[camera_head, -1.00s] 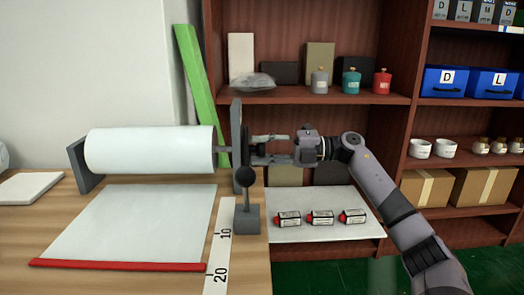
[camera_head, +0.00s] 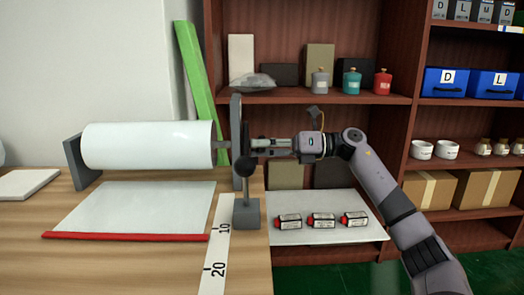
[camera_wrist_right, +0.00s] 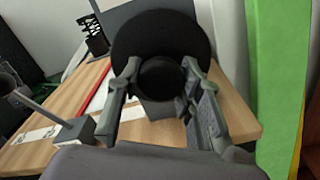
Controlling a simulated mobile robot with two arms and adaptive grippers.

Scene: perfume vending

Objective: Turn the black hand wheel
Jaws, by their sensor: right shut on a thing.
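The black hand wheel (camera_wrist_right: 160,28) is a round disk with a raised dark hub (camera_wrist_right: 162,76) in the right wrist view. In the head view it is mostly hidden at the grey upright plate (camera_head: 236,140), right of the white paper roll (camera_head: 150,146). My right gripper (camera_wrist_right: 160,82) has its two fingers on either side of the hub and is shut on it. In the head view my right gripper (camera_head: 262,146) reaches the wheel from the right. My left gripper is not in view.
A pulled-out sheet (camera_head: 140,207) with a red edge bar (camera_head: 125,236) lies on the wooden table beside a ruler strip (camera_head: 218,245). A ball-topped lever on a grey base (camera_head: 246,213) stands just before the wheel. Small bottles lie on a white board (camera_head: 330,232) to the right.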

